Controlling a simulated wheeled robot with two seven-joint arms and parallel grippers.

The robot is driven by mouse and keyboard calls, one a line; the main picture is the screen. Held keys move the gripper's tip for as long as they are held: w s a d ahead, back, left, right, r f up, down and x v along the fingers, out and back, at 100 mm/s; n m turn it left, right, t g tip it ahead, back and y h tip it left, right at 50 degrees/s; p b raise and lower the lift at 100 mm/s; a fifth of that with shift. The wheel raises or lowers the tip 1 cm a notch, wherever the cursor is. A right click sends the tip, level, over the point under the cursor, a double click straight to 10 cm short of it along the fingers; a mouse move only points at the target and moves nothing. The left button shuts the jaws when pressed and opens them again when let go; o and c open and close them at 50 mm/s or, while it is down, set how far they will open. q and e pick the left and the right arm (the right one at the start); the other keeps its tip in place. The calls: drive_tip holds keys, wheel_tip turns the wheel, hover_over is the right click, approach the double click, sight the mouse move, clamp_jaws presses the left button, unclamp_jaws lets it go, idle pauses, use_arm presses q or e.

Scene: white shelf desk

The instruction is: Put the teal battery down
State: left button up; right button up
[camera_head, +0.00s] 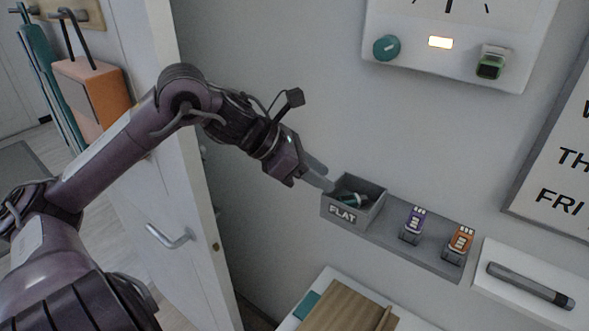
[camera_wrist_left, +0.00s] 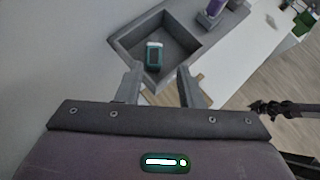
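The teal battery (camera_wrist_left: 154,55) lies in the grey box marked FLAT (camera_wrist_left: 127,45). In the head view the box (camera_head: 342,213) stands at the left end of the grey wall shelf, and a bit of the teal battery (camera_head: 352,199) shows inside. My left gripper (camera_head: 324,180) is at the box's left rim. In the left wrist view its fingers (camera_wrist_left: 158,80) are apart with nothing between them, and the battery is beyond their tips. A dark jointed part at the right of the left wrist view looks like my right gripper (camera_wrist_left: 262,106); its fingers are too small to read.
A purple battery (camera_head: 413,224) and an orange battery (camera_head: 459,243) stand on the shelf right of the box. A wall device above has a teal knob (camera_head: 386,47) and a green-ended battery (camera_head: 490,64). A grey torch (camera_head: 530,286) lies at right. A white door (camera_head: 165,190) is at left.

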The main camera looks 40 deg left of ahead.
use_arm(q)
drive_tip(key=shift+b+v, duration=0.85)
drive_tip(key=shift+v, duration=2.1)
